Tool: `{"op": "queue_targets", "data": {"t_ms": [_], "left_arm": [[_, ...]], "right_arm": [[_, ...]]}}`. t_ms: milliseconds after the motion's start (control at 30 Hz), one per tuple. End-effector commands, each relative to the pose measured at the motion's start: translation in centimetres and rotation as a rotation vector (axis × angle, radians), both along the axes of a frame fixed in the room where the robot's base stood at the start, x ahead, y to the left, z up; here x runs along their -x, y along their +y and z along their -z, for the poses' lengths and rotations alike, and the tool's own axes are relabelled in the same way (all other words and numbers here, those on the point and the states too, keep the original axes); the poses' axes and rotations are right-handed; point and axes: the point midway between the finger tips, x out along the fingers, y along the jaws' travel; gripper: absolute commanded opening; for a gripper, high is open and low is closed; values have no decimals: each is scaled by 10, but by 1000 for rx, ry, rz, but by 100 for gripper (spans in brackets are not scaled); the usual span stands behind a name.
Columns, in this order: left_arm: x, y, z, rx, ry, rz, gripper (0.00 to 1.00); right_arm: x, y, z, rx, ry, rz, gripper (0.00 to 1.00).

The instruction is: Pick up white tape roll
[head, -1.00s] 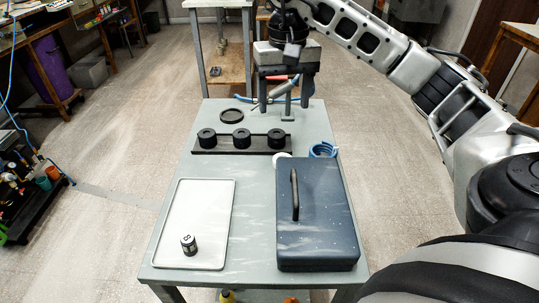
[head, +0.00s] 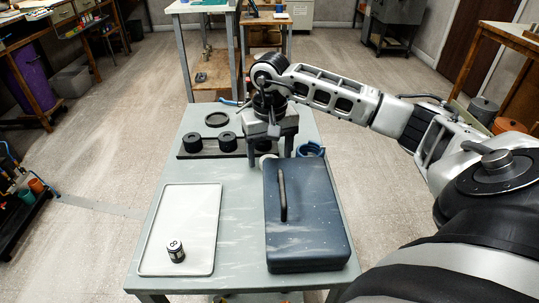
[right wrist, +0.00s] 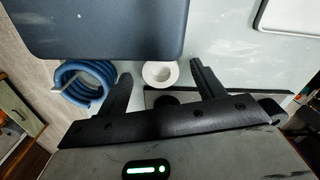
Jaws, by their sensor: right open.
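The white tape roll (right wrist: 160,74) shows in the right wrist view, lying on the table between the spread fingers of my right gripper (right wrist: 160,71). Both fingers look apart from it. In the head view only a small part of the white tape roll (head: 264,160) shows, behind the far edge of the dark toolbox, partly hidden by my right gripper (head: 268,154). That gripper is open and points down over the table. My left gripper is in neither current view.
The dark blue toolbox (head: 310,220) with a black handle stands just in front of the roll. A blue hose coil (head: 310,150) lies to its right. A black holder (head: 186,154) with black rings lies to its left. A white tray (head: 180,212) holds a small numbered cylinder (head: 175,251).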

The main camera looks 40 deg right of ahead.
Motion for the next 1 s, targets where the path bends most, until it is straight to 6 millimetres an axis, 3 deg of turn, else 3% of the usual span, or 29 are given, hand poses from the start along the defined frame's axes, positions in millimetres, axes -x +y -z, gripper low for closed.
{"op": "queue_targets", "data": {"t_ms": [100,367,533,833,1000], "left_arm": [[-1,0,0,0,-1,-1,36],[-1,0,1,0,0,-1,36],[-1,0,1,0,0,-1,36],[-1,0,1,-1,1,-2,36],[-1,0,1,-1,1,-2,36]], "right_arm": [[0,0,11,0,0,1,68],[0,0,13,0,-1,1,65],[0,0,13,0,-1,1,20],[0,0,11,0,-3,1,20],[-1,0,-11,1,-7,0,20]]}}
